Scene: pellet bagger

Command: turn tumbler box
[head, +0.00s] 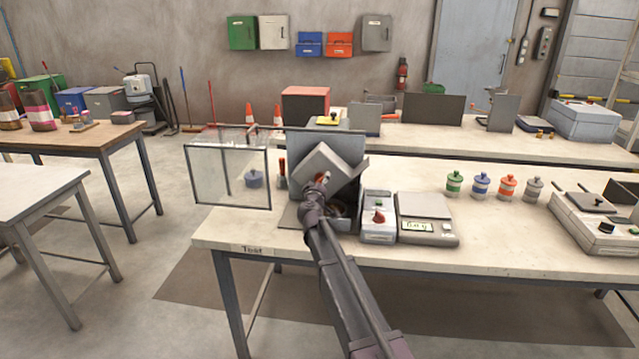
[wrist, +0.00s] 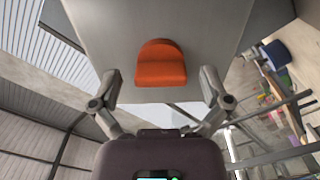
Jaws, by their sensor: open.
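The tumbler box (head: 322,163) is a grey box, tilted on its stand at the left end of the front bench in the head view. In the wrist view its grey face (wrist: 110,30) fills the upper middle, with a rounded orange tab (wrist: 160,68) on it. My gripper (head: 321,181) is at the box's front face. In the wrist view my gripper (wrist: 160,82) is open, one finger on each side of the tab with gaps between. Part of the stand below the box is hidden behind my arm.
A clear guard panel (head: 229,178) stands open left of the box. A small control unit with a red knob (head: 379,217) and a scale (head: 425,217) stand close on the right. Several lidded jars (head: 481,184) are further right. The bench between scale and jars is fairly clear.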

